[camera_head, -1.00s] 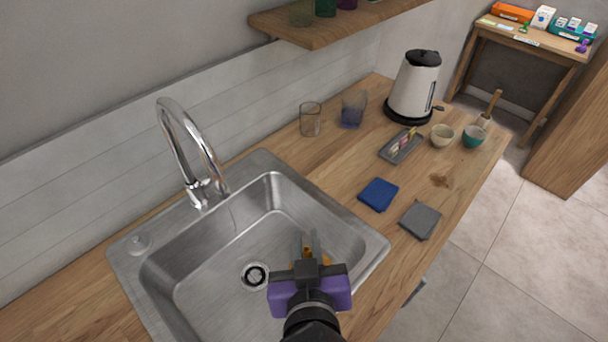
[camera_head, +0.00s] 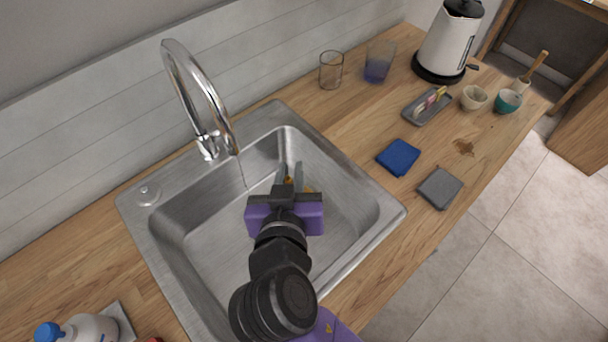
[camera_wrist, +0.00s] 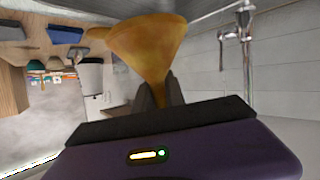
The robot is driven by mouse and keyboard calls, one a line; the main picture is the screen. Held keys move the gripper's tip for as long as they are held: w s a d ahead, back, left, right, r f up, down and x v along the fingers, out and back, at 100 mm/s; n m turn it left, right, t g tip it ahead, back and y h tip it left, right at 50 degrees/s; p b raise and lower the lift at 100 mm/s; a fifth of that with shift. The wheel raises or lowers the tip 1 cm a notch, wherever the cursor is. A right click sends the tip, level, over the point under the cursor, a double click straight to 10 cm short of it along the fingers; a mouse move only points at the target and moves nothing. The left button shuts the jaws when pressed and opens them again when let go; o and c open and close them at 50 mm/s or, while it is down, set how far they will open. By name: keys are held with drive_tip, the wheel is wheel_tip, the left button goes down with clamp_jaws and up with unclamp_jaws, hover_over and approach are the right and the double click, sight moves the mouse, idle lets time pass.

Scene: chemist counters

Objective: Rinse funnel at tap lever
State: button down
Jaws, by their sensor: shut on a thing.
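An amber funnel (camera_wrist: 147,45) is held between the fingers of my gripper (camera_wrist: 158,95) in the wrist view, its wide mouth facing away from the gripper body. In the head view my gripper (camera_head: 289,178) is over the sink basin (camera_head: 205,257), to the right of the tap spout. Only small orange bits of the funnel (camera_head: 309,189) show there; my gripper hides the rest. The chrome tap (camera_head: 190,85) arches over the basin's back edge and also shows in the wrist view (camera_wrist: 245,50). A thin line below its spout may be water. I cannot make out the lever clearly.
Right of the sink lie a blue cloth (camera_head: 398,157) and a grey cloth (camera_head: 440,188). Behind them are a glass (camera_head: 331,70), a bluish beaker (camera_head: 379,62), a small tray (camera_head: 428,106), a kettle (camera_head: 448,45) and bowls. A blue-capped bottle (camera_head: 85,328) stands at front left.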

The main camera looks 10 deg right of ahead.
drive_tip(key=w+a+f+b, duration=0.1)
drive_tip(key=w+a+b, duration=0.1)
drive_tip(key=w+a, duration=0.2)
drive_tip(key=shift+w+a+f+b, duration=0.15)
drive_tip(key=shift+a+f+b, duration=0.25)
drive_tip(key=shift+a, duration=1.25)
drive_tip(key=shift+w+d, duration=0.1)
drive_tip(key=shift+w, duration=0.05)
drive_tip(key=shift+w+d, duration=0.2)
drive_tip(key=shift+w, duration=0.15)
drive_tip(key=shift+s+a, duration=0.1)
drive_tip(key=shift+s, duration=0.05)
drive_tip(key=shift+s+a, duration=0.2)
drive_tip(key=shift+s, duration=0.15)
drive_tip(key=shift+s+d+p, duration=0.25)
drive_tip(key=shift+s+d, duration=0.45)
drive_tip(key=shift+d, duration=0.45)
drive_tip(key=shift+s+d+p, duration=0.2)
drive_tip(key=shift+s+d, duration=0.45)
drive_tip(key=shift+d, duration=0.5)
drive_tip(key=shift+s+d+p, duration=0.25)
drive_tip(key=shift+s+d, duration=0.45)
drive_tip(key=shift+d, duration=0.45)
drive_tip(key=shift+r, duration=0.15)
